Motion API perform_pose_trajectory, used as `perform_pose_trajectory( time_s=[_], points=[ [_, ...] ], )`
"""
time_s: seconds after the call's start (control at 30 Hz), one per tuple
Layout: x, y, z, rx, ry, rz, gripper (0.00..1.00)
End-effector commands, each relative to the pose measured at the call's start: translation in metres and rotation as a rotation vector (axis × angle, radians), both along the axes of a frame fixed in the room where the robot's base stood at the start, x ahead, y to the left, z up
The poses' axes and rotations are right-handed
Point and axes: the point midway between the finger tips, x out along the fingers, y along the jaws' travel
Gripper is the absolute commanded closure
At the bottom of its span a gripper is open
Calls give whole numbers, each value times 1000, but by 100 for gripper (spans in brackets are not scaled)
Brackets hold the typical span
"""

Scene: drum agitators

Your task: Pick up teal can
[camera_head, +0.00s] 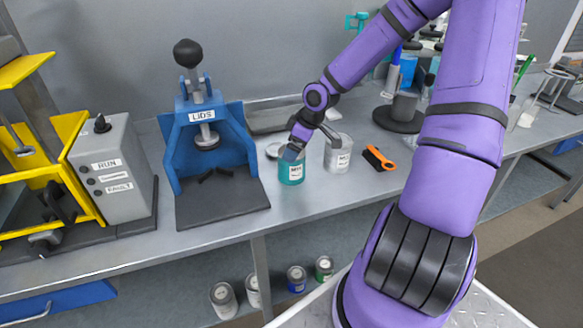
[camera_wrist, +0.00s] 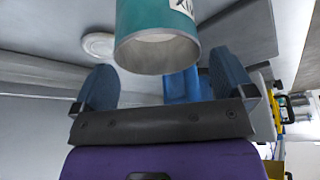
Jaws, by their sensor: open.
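The teal can (camera_head: 291,174) stands upright on the bench, with a white label on its front. My gripper (camera_head: 296,148) is at its top, coming from the upper right and covering part of the rim. In the wrist view, the teal can (camera_wrist: 150,22) is at top centre, its grey round end facing the camera. There my gripper (camera_wrist: 164,64) is open, with one blue finger at each side of the can's end. Gaps show between fingers and can, and nothing is gripped. I cannot tell how far the fingers reach along the can.
A white labelled can (camera_head: 339,153) stands close to the right of the teal can. A blue LIDS press (camera_head: 208,140) is to the left, with a grey control box (camera_head: 112,170) beyond it. An orange-and-black tool (camera_head: 378,158) lies at right. Several cans sit on the lower shelf.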

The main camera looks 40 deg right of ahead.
Motion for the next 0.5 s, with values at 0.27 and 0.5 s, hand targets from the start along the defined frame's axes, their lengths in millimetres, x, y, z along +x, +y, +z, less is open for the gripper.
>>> perform_pose_trajectory(
  time_s=[0.27,0.5],
  points=[
    [7,4,-22,1,2,3,0],
    [14,8,-43,1,2,2,0]
  ],
)
